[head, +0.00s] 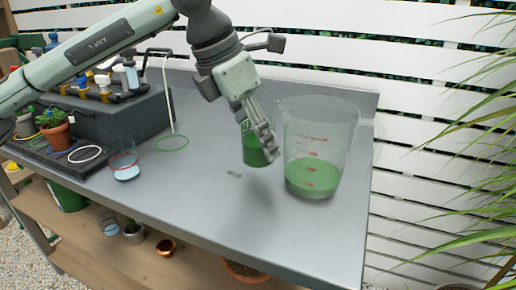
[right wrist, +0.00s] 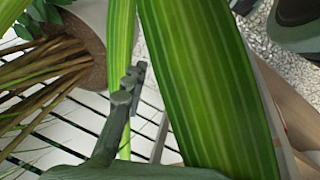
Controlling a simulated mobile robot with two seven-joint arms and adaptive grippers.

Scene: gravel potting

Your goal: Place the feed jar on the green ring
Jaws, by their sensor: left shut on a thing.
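The feed jar (head: 255,155), green and small, is in my left gripper (head: 259,133), which is shut on it. The fingers hide much of the jar. It appears held just above the grey bench, left of a large clear measuring jug. The green ring (head: 172,143) is a thin empty outline on the bench, to the left of the held jar. In the right wrist view, part of my right gripper (right wrist: 128,88) shows among long green leaves. A broad leaf covers part of that view, and its opening is unclear.
The measuring jug (head: 317,150) holds green liquid. A glass with a red band (head: 124,162) stands left of the green ring. A white ring (head: 84,154) and a potted plant (head: 56,131) are at the left. The front middle of the bench (head: 215,205) is clear.

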